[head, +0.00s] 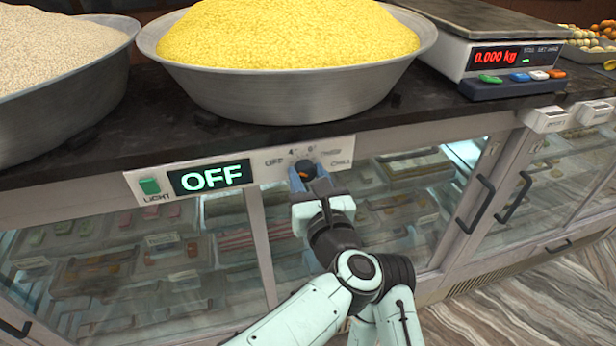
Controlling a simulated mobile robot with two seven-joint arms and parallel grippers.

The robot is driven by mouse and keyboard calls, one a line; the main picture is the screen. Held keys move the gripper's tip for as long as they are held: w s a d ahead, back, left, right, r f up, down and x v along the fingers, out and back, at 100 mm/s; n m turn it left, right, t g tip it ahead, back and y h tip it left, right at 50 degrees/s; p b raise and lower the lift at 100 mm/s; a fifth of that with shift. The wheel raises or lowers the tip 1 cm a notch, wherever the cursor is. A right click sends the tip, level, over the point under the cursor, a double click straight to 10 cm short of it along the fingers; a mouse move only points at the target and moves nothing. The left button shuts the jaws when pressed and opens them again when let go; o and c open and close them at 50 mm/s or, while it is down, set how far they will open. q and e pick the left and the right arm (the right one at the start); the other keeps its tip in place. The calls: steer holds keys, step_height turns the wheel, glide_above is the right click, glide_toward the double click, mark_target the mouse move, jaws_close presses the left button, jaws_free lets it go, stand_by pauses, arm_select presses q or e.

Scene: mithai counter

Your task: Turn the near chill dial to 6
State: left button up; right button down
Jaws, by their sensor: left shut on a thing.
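The chill dial (304,168) is a dark round knob on the white control panel (265,161) along the counter's front. A small orange mark shows on it. My left gripper (308,177) is at the panel with its blue-tipped fingers shut on the dial, one on each side. The fingers and wrist hide the lower part of the dial. The display (210,177) on the panel reads OFF. Small print around the dial shows OFF, a 4, and CHILL, with the rest too small or covered to read. My right gripper is not in view.
A green light switch (149,187) is left of the display. Metal bowls of yellow (288,75) and pale grains (60,95) stand on the dark counter above. A scale (505,60) reading 0.000 kg is at right. Glass doors with black handles (474,205) are below.

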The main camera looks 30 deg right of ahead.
arm_select(q)
steer(key=m, duration=0.3)
steer(key=m+p, duration=0.1)
steer(key=m, duration=0.3)
steer(key=shift+a+r, duration=0.1)
steer(key=m+p, duration=0.1)
steer(key=m, duration=0.2)
steer(key=shift+m, duration=0.4)
steer(key=shift+m+p, duration=0.95)
steer(key=shift+m, duration=1.25)
steer(key=o, duration=1.1)
steer(key=shift+c, duration=0.2)
